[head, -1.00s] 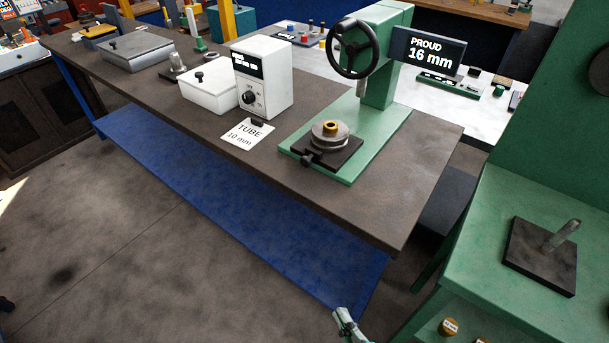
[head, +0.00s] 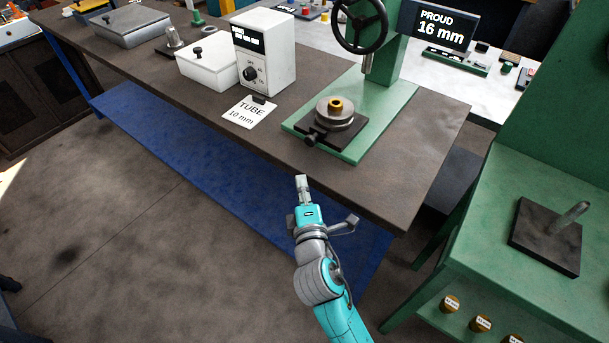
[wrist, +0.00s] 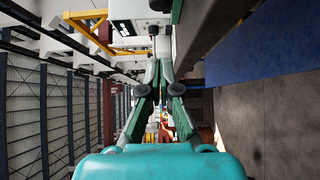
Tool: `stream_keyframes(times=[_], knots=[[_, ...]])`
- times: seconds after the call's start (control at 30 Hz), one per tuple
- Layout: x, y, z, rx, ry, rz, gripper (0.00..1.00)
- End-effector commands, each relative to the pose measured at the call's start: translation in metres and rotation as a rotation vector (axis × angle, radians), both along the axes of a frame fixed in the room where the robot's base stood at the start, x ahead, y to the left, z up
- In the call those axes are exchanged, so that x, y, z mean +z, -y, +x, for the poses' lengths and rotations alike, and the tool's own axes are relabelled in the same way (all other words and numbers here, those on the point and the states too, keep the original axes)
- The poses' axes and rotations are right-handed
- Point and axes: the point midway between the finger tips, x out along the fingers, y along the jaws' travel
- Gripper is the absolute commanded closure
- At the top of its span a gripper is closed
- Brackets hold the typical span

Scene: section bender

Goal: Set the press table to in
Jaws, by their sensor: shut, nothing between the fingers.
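The green press (head: 390,105) stands on the bench with a black handwheel (head: 361,25) and a display reading "PROUD 16 mm". Its dark sliding table (head: 348,136) sits on the green base, with a small dark handle (head: 314,136) at the front left. A round metal piece (head: 335,112) with a brass-coloured centre rests on this table. My gripper (head: 302,180) is shut and empty at the bench's front edge, below and in front of the press table, apart from it. In the wrist view its fingers (wrist: 158,70) meet at the tips.
Left of the press stand a white control box (head: 264,52), a "TUBE 10 mm" card (head: 250,112) and a lidded white box (head: 207,66). A green machine (head: 520,260) with a dark plate stands at the right. The bench top in front of the press is clear.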

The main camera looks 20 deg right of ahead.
Motion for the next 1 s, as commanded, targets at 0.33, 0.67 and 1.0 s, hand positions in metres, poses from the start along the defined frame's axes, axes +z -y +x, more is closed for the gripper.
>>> stream_keyframes(times=[0.33,0.67,1.0], knots=[[0.002,0.011,0.063,-0.001,0.002,0.003,1.00],[0.000,0.037,0.099,-0.002,0.001,0.003,1.00],[0.000,0.046,0.106,0.000,0.001,0.003,1.00]])
